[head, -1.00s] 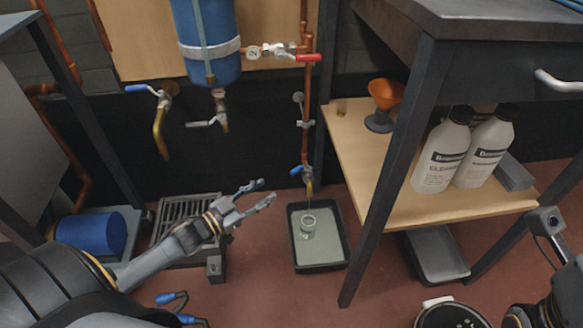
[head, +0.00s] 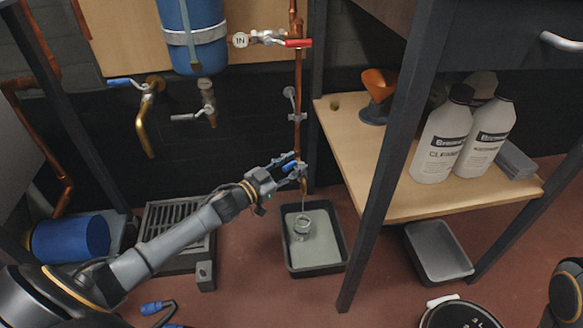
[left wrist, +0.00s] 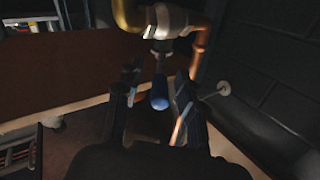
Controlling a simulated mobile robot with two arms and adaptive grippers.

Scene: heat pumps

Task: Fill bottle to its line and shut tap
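The tap (head: 303,182) with a blue lever (head: 289,166) is at the lower end of a copper pipe. A small clear bottle (head: 302,229) stands in a dark tray (head: 318,269) below it, with a thin stream running down towards it. The bottle's line and water level are too small to make out. My left gripper (head: 288,160) is at the tap. In the left wrist view the blue lever (left wrist: 159,93) lies between the open fingers (left wrist: 157,84), with gaps beside it. My right gripper is out of view.
Another blue-lever tap (head: 146,110) is at the left. A floor grate (head: 172,225) lies below.

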